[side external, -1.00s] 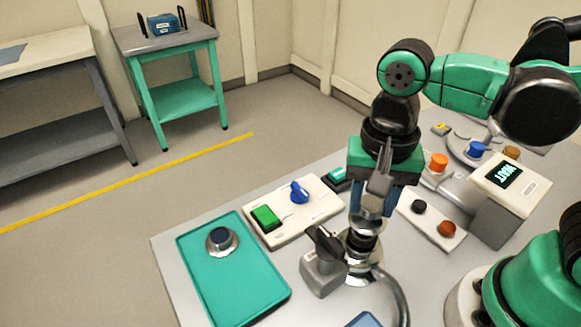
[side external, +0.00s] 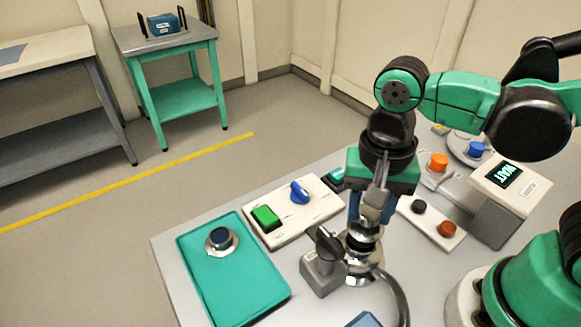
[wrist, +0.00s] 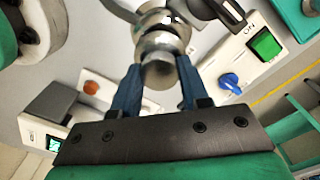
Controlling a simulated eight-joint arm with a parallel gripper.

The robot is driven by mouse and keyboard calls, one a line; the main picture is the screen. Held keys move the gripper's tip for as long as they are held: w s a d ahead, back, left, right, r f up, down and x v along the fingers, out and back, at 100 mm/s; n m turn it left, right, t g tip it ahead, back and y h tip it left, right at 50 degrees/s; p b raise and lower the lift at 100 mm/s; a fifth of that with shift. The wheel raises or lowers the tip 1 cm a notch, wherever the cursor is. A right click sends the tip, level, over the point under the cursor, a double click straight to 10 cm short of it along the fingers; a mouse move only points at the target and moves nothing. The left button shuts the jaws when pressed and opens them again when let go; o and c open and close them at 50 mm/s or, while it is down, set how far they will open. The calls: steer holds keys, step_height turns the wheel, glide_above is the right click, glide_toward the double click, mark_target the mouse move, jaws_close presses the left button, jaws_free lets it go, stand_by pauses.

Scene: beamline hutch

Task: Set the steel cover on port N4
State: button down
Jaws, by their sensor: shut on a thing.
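My gripper (side external: 369,214) is shut on a round steel cover (side external: 365,229), with its blue fingers on both sides. The cover is directly above a chrome port fitting (side external: 363,252) on the bench. In the side view the cover looks very close to the fitting or touching it; I cannot tell which. In the wrist view the shiny steel cover (wrist: 158,72) sits between the fingertips and hides part of the fitting. No N4 label is readable.
A grey valve body with a black handle (side external: 325,245) stands left of the port. A curved chrome pipe (side external: 394,297) runs in front. A white panel with a green button (side external: 266,217) and blue knob (side external: 299,192), a teal tray (side external: 255,288) and a WAIT display (side external: 504,174) surround it.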

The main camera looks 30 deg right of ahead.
steer(key=shift+f, duration=0.45)
stand_by(0.3)
steer(key=shift+c, duration=1.8)
jaws_free()
steer(key=shift+r, duration=2.65)
steer(key=shift+w+d+r, duration=0.1)
steer(key=shift+w, duration=0.05)
steer(key=w+d+n+t, duration=0.5)
steer(key=d+n+t, duration=0.2)
steer(key=d+n, duration=0.1)
steer(key=shift+w+d+f+n, duration=0.15)
steer(key=shift+w+f+n, duration=0.2)
steer(key=shift+n, duration=0.15)
